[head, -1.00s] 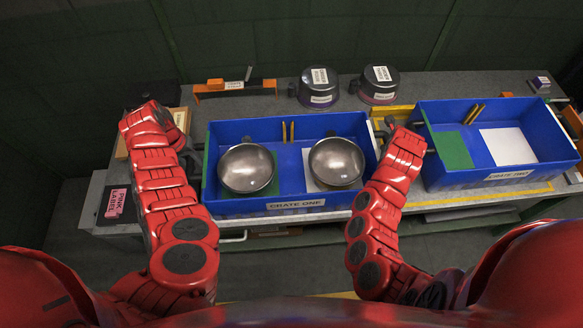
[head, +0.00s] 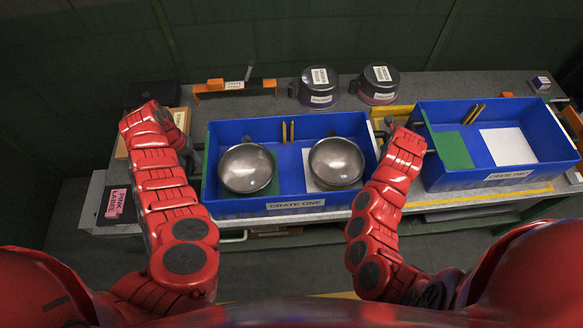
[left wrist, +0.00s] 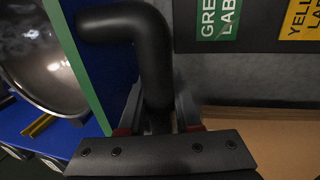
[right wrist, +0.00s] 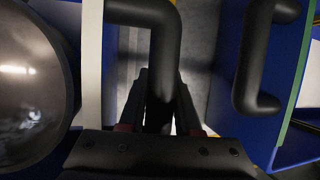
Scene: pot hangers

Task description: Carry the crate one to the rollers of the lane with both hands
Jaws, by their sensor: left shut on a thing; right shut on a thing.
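Crate one (head: 296,205) is a blue crate on the grey table, with its name label on the front wall. Two steel pots (head: 247,168) (head: 336,162) lie in it, one on a green patch and one on a white patch. My left gripper (left wrist: 157,118) is shut on the black handle (left wrist: 150,60) on the crate's left side. My right gripper (right wrist: 158,115) is shut on the black handle (right wrist: 165,50) on its right side. In the head view both grippers are largely hidden behind my red arms. I cannot make out the rollers of the lane.
Crate two (head: 510,175) stands to the right, close to my right gripper, with a handle (right wrist: 258,60) facing it. Two dark lidded pots (head: 319,87) (head: 379,84) stand behind. An orange-ended rack (head: 234,87) is at the back left. A pink label (head: 116,203) lies left.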

